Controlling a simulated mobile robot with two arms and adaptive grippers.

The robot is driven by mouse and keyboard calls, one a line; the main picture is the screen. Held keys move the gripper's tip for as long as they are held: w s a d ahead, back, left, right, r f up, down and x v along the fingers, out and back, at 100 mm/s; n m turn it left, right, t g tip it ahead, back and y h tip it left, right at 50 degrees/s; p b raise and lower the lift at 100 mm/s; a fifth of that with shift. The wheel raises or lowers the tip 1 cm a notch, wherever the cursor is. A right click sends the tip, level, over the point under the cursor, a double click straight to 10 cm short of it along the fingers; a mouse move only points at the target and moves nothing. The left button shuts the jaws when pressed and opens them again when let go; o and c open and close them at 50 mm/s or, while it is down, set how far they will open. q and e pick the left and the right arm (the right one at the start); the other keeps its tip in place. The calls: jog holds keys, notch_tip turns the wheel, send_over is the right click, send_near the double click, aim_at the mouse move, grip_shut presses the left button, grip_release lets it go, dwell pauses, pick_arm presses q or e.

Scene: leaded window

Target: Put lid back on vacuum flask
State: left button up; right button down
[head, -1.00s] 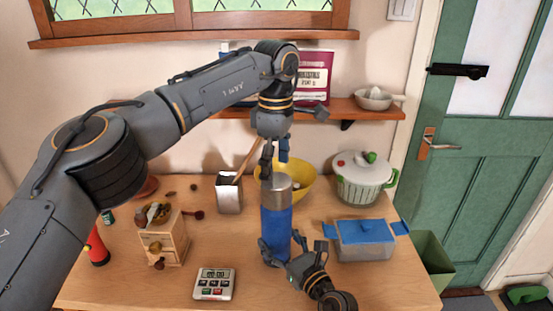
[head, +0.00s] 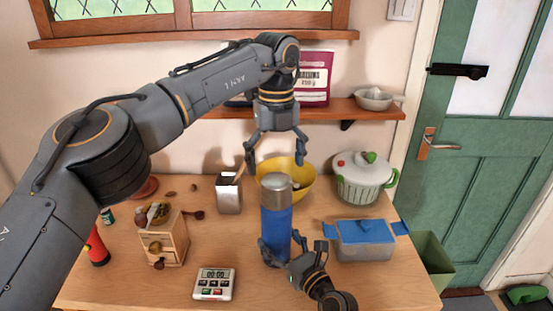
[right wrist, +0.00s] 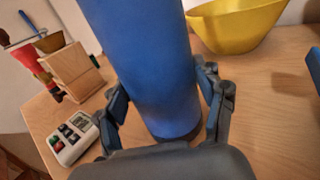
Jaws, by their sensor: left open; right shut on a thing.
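The blue vacuum flask (head: 276,228) stands upright on the table in the head view. Its silver lid (head: 276,189) sits on top of it. My right gripper (head: 290,254) is shut around the lower part of the flask; the right wrist view shows its fingers on both sides of the blue body (right wrist: 158,75). My left gripper (head: 277,160) is open and empty, above the flask and apart from the lid.
A yellow bowl (head: 299,180) and a metal container (head: 229,195) stand behind the flask. A blue-lidded box (head: 362,243) and a white pot (head: 362,180) are to the right. A timer (head: 214,284) and wooden grinder (head: 167,240) are to the left.

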pick_arm(q)
jog(key=n, duration=0.4)
jog(key=shift+r, duration=0.1)
pick_arm(e)
jog(key=shift+f, duration=0.15)
pick_arm(q)
jog(key=n, duration=0.5)
jog(key=shift+r+n, duration=0.15)
jog(key=shift+n, duration=0.25)
jog(key=shift+f, duration=4.05)
